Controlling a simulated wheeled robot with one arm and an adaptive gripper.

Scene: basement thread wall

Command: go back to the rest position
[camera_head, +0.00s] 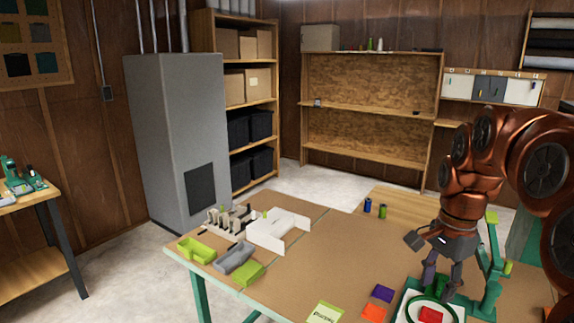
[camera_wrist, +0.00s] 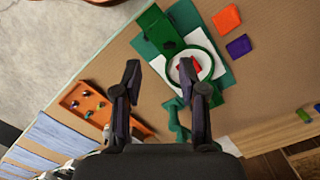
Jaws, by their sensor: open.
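My gripper (camera_head: 441,283) is at the right of the table, above the green machine. In the wrist view my gripper (camera_wrist: 160,73) shows two dark fingers spread apart with nothing between them. Its right finger partly covers a green hoop (camera_wrist: 212,58) around a red patch (camera_wrist: 181,64) on white cloth. In the head view the red patch (camera_head: 430,315) lies inside the hoop near the bottom edge. I cannot tell the exact height of the fingers over the table.
An orange patch (camera_head: 373,313) and a purple patch (camera_head: 383,293) lie left of the hoop. A blue spool (camera_head: 367,205) and a green spool (camera_head: 382,211) stand farther back. Bins (camera_head: 235,258) and a white tray (camera_head: 272,236) stand left. An orange tray (camera_wrist: 72,101) holds several small items.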

